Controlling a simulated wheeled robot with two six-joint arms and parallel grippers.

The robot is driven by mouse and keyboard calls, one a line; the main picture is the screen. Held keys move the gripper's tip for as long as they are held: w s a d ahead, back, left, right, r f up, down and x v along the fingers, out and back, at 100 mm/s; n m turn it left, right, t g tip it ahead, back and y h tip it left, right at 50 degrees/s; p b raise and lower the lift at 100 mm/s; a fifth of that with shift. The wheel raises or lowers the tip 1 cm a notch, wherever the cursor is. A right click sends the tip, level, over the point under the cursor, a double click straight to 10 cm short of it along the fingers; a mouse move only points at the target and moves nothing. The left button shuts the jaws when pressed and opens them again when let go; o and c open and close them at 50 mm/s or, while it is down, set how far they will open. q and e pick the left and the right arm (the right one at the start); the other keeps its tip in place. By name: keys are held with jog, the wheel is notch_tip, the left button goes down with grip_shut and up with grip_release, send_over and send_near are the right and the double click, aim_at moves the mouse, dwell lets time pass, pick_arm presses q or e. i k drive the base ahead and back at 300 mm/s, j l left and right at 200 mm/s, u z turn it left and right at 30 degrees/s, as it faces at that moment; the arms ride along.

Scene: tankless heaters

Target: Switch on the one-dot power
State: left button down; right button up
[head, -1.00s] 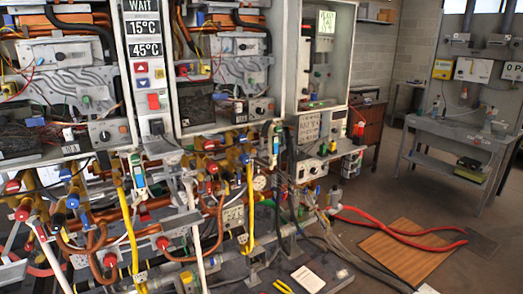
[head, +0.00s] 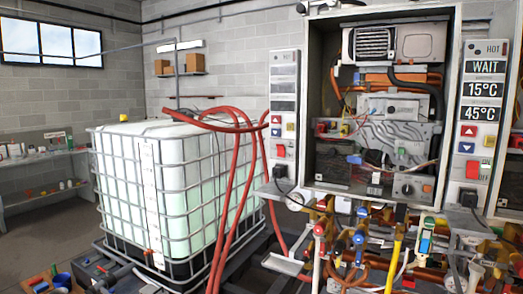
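No gripper of mine shows in the head view. The left control panel (head: 284,105) is a narrow upright strip beside the open heater cabinet. Its displays look blank. It has two arrow buttons, a red switch (head: 281,151) and a black plug (head: 280,172) below that. The right control panel (head: 483,120) reads WAIT, 15°C and 45°C, with a red switch (head: 473,171) and a black plug (head: 468,197).
The open heater cabinet (head: 316,100) stands between the panels. Pipes, valves and hoses crowd the space below. A caged white tank (head: 175,185) stands at left, with red hoses (head: 231,195) running down between it and the left panel. Clear floor (head: 50,230) shows at far left.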

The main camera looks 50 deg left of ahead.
aim_at(280, 149)
jog(key=u, duration=1.55)
